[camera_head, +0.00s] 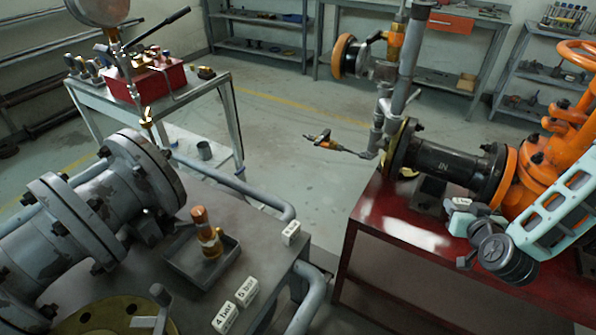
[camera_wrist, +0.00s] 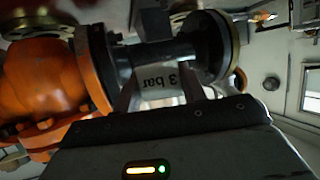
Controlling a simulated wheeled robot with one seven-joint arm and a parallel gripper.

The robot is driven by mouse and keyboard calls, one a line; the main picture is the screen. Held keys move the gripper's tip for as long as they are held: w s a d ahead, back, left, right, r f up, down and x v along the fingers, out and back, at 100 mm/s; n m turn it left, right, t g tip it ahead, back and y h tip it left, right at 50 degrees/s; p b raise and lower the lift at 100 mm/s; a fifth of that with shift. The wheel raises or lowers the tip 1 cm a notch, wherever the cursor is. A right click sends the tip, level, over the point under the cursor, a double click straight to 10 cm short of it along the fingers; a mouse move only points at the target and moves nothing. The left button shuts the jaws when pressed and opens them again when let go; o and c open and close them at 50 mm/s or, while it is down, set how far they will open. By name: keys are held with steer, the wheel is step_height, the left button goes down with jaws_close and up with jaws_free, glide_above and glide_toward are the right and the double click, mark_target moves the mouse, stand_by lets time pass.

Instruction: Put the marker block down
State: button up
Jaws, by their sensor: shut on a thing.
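My gripper (camera_head: 466,211) is at the right, beside the dark pipe section on the red bench (camera_head: 392,222). It is shut on a white marker block (camera_head: 461,202). In the wrist view the block sits between the fingertips (camera_wrist: 160,92), and its label reads "3 bar" upside down (camera_wrist: 162,82). I cannot tell whether the block touches the bench. Other white marker blocks lie on the grey bench at the left: "4 bar" (camera_head: 225,317), "5 bar" (camera_head: 246,290), and one with an unclear label (camera_head: 291,232) near the bench's right edge.
The dark flanged pipe (camera_head: 447,168) and orange valve (camera_head: 541,172) stand close to my gripper. A gap with floor separates the two benches. The red bench's front left is bare.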

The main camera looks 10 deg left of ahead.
steer(key=shift+a, duration=0.1)
steer(key=a+r+n+y, duration=0.2)
steer(key=a+n+y, duration=0.15)
steer(key=a, duration=0.65)
step_height(320, 180, up, 7)
steer(key=n+g+y+b, duration=0.1)
steer(key=n+g+y, duration=0.7)
steer(key=n+y, duration=0.15)
glide_above(272, 270)
steer(key=shift+n+g+h, duration=0.3)
step_height(272, 270, down, 10)
steer(key=shift+s+r, duration=0.1)
steer(key=shift+r, duration=0.15)
